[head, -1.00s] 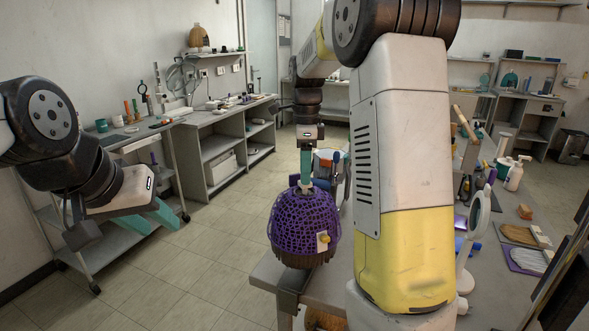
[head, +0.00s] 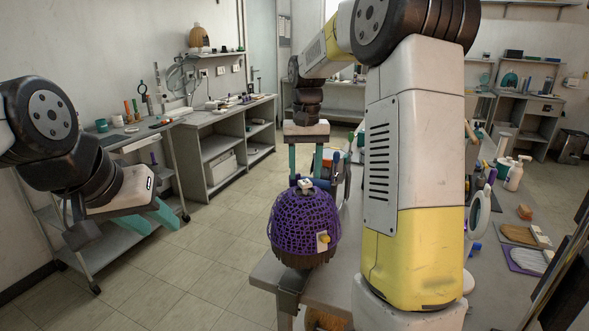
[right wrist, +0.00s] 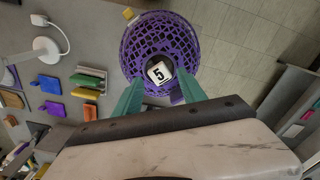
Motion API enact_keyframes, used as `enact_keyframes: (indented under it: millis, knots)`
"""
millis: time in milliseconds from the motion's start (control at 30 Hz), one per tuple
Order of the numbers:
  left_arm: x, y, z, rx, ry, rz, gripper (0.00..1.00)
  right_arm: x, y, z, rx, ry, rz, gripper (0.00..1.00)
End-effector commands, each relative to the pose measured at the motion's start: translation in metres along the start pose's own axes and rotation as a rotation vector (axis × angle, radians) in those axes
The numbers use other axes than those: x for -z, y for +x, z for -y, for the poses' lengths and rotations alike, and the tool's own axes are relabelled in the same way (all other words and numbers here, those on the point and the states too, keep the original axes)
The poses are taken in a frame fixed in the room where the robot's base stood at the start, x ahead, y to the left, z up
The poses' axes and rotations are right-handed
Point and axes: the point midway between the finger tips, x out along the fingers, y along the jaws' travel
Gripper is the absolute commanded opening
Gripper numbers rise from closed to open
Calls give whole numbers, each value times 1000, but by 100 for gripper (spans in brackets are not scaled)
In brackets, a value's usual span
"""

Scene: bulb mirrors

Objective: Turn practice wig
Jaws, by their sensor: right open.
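The practice wig is a brown head form under a purple net (head: 304,225), held at the table's left corner in the head view. A yellow knob on a white plate (head: 323,240) sits on its side. A white block (head: 305,185) stands on its top; in the right wrist view this block (right wrist: 159,73) shows a black 5. My right gripper (head: 305,180) is open above the wig, its teal fingers on either side of the top block; the fingers also show in the right wrist view (right wrist: 158,92). Whether they touch it I cannot tell. My left gripper (head: 125,222) is far from the wig at the left; its jaw gap is unclear.
The grey table (head: 340,290) bears a white-rimmed mirror (head: 479,213), a white bottle (head: 515,175) and brushes at the right. A wheeled cart (head: 110,240) stands near my left arm. The floor between cart and table is clear.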

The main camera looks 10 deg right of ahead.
Motion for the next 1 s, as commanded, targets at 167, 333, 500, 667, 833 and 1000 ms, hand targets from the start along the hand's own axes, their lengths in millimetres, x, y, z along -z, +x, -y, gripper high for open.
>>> enact_keyframes:
  millis: [167, 333, 500, 667, 833, 1000]
  knots:
    - [0, 0, 0, 0, 0, 0, 36, 0, 0, 0, -1, -197, 0, 48]
    - [0, 0, 0, 0, 0, 0, 36, 0, 0, 0, -1, -213, 0, 48]
    - [0, 0, 0, 0, 0, 0, 36, 0, 1, 0, -1, -211, 0, 48]
    - [0, 0, 0, 0, 0, 0, 36, 0, 7, 0, -1, -210, 3, 48]
    - [0, 0, 0, 0, 0, 0, 36, 0, 16, 0, -1, -209, 2, 48]
    - [0, 0, 0, 0, 0, 0, 36, 0, 20, 0, -1, -209, 0, 48]
